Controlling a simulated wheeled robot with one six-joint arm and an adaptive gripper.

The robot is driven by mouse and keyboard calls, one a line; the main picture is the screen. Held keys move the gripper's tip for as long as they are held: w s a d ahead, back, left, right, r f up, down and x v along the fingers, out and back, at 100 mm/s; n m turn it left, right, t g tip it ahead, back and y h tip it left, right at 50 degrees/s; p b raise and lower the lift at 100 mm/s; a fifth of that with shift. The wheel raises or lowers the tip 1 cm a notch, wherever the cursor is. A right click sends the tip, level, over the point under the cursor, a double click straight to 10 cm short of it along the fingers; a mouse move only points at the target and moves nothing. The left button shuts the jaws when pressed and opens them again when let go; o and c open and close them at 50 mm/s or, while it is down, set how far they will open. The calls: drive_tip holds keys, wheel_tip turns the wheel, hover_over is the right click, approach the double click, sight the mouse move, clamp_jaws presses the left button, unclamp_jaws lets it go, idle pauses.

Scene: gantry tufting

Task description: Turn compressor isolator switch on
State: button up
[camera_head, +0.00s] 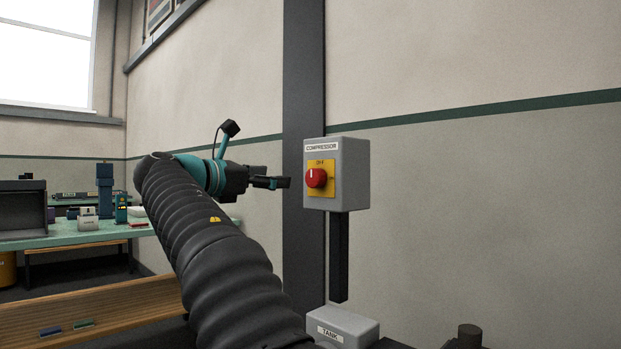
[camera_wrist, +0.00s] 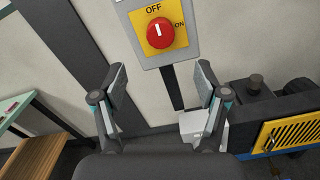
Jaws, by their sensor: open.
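The compressor isolator is a grey box (camera_head: 350,172) on the wall, labelled COMPRESSOR, with a yellow plate and a red rotary knob (camera_head: 316,178). In the wrist view the red knob (camera_wrist: 160,33) sits at the top middle, on a yellow plate marked OFF above and ON at the right. The white mark on the knob points up, toward OFF. My gripper (camera_head: 284,182) is just left of the box in the head view, pointing toward the knob and apart from it. In the wrist view my gripper (camera_wrist: 160,85) is open and empty, its fingers spread below the knob.
A dark post (camera_head: 304,80) runs up the wall behind the box. A grey TANK box (camera_head: 342,325) lies below. A green-topped bench (camera_head: 60,236) and a wooden bench (camera_head: 110,306) stand at the left. Yellow-and-dark machinery (camera_wrist: 285,133) stands at the right in the wrist view.

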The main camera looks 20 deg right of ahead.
sight(312, 177)
drive_tip(key=x, duration=1.2)
drive_tip(key=shift+d, duration=0.1)
drive_tip(key=c, duration=1.2)
drive_tip(key=shift+o, duration=0.2)
